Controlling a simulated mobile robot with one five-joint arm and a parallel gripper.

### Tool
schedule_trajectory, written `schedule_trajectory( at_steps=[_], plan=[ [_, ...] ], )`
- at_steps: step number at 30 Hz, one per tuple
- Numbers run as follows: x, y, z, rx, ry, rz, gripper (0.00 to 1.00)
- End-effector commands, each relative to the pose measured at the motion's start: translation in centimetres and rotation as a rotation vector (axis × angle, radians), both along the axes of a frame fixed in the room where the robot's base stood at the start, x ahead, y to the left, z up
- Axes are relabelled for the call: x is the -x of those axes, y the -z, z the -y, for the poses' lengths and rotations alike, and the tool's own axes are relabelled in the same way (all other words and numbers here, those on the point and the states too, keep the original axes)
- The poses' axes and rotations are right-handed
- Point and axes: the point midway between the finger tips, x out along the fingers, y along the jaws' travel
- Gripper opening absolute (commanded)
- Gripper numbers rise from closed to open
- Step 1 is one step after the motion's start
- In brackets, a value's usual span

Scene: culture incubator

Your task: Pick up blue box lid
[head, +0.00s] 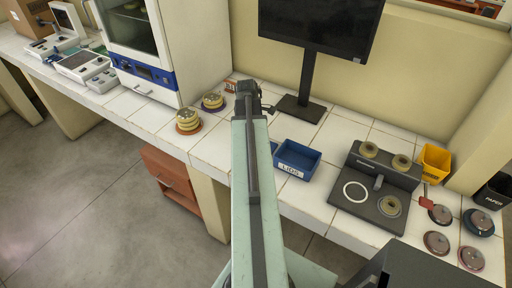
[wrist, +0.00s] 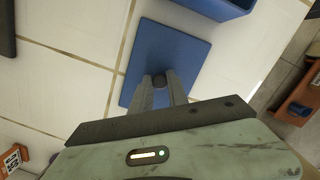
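The blue box lid is a flat blue square with a small dark knob in its middle; in the wrist view the lid (wrist: 180,50) fills the upper middle. In the head view a blue sliver beside my arm may be its edge; the rest is hidden. My gripper (wrist: 159,80) is over the lid, its two fingers on either side of the knob (wrist: 159,81). The fingertips look very close to the knob, but I cannot tell whether they grip it. The blue box (head: 298,160), labelled LIDS, is close beside the lid and also shows in the wrist view (wrist: 222,6).
A monitor stand (head: 300,108) is behind the box. Stacked dishes (head: 188,122) and a white incubator (head: 165,45) are to the left. White tiles around the lid are clear.

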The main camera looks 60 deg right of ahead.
Motion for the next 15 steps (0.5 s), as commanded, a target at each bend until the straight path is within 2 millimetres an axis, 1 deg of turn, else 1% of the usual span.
schedule_trajectory(
  at_steps=[8,11,15],
  plan=[
    [0.0,-0.2,0.0,0.0,0.0,0.0,0.0],
    [0.0,-1.1,0.0,0.0,0.0,0.0,0.0],
    [0.0,-3.4,0.0,0.0,0.0,0.0,0.0]
  ],
)
